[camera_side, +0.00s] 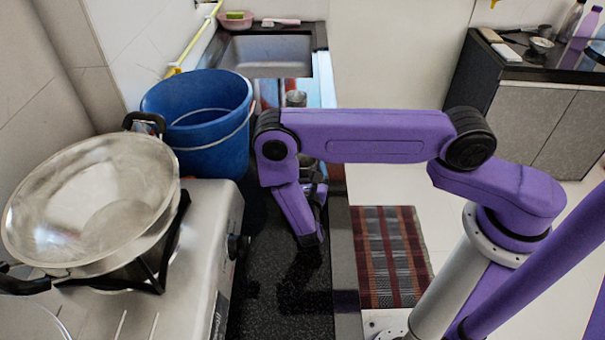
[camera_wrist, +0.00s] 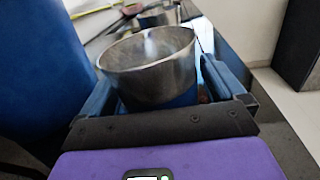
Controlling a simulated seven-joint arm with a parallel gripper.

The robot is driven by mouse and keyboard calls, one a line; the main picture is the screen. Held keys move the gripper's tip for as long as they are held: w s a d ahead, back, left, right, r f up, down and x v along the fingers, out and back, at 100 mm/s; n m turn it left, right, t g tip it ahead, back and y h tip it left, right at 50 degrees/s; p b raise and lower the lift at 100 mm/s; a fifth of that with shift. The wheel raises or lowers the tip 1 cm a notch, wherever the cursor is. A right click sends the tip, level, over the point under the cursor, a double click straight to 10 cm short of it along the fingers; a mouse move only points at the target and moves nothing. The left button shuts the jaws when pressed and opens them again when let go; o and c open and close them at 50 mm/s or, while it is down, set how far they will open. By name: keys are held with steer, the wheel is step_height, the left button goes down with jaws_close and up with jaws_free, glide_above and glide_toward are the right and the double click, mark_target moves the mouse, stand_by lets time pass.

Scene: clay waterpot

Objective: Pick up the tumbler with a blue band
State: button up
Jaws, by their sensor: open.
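A metal tumbler (camera_wrist: 150,62) with a blue band low on its side stands in the middle of the wrist view, its open rim toward the camera. My gripper (camera_wrist: 157,80) is open, with one blue finger on each side of this tumbler. I cannot tell whether either finger touches it. In the side view my gripper (camera_side: 318,190) is low over the dark counter, and my arm mostly hides the tumbler there.
A blue bucket (camera_side: 205,140) stands close to the left, and fills the left of the wrist view (camera_wrist: 40,70). A stove (camera_side: 205,225) with a large metal pan (camera_side: 95,205) is at the left. A sink (camera_side: 262,52) is behind. The dark counter (camera_side: 265,275) is clear in front.

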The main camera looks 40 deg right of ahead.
steer(key=c, duration=1.1)
steer(key=shift+o, duration=0.2)
steer(key=shift+r, duration=0.15)
steer(key=shift+r, duration=0.45)
step_height(320, 180, up, 2)
steer(key=shift+r, duration=0.1)
steer(key=s+d+r, duration=0.2)
steer(key=s+r, duration=0.7)
steer(key=s, duration=0.4)
steer(key=shift+s+d+r, duration=0.15)
steer(key=shift+s+r, duration=0.15)
steer(key=shift+s, duration=0.05)
